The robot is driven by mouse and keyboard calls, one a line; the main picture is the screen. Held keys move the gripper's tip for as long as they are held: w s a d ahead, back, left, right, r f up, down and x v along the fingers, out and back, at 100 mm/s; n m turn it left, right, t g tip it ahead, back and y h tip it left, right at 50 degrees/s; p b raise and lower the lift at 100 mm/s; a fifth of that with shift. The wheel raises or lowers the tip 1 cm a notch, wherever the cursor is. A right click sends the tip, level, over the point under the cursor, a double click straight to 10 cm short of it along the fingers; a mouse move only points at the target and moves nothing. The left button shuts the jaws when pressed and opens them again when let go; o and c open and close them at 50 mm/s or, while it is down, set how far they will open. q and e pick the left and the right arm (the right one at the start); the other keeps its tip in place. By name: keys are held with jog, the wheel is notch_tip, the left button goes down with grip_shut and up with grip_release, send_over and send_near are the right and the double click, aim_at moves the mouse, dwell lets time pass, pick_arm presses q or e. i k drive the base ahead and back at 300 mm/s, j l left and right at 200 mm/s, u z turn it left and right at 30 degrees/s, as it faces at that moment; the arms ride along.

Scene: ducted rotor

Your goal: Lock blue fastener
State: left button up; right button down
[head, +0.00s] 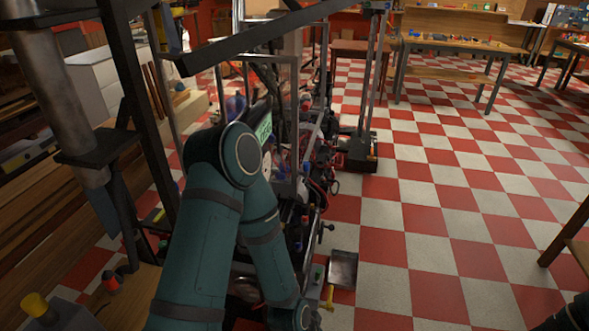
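I cannot make out the blue fastener for certain. A cluttered metal-framed machine (305,165) stands in the middle, with wires, small knobs and a few small blue and red parts on it. My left arm, teal, bends at its elbow in front of the machine and hides much of it. Its forearm runs down to the bottom edge, and my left gripper is out of the picture. Only a small piece of my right arm shows in the bottom right corner; my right gripper is not in view.
A dark dustpan (343,268) with a yellow handle lies on the red and white checkered floor (440,240). Dark metal beams (240,42) cross the upper left. A workbench (455,47) stands at the back, and a wooden table edge (572,228) at the right. The floor between is clear.

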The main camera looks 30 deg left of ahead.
aim_at(307, 164)
jog(key=u, duration=1.35)
jog(key=i+l, duration=0.15)
jog(key=l, duration=0.2)
jog(key=i+l, duration=0.1)
jog(key=l, duration=0.3)
jog(key=i+l, duration=0.15)
jog(key=l, duration=0.2)
jog(key=i+l+u, duration=0.1)
jog(key=l, duration=0.25)
jog(key=i+l, duration=0.15)
jog(key=l, duration=0.25)
jog(key=l+u, duration=0.1)
jog(key=l, duration=1.25)
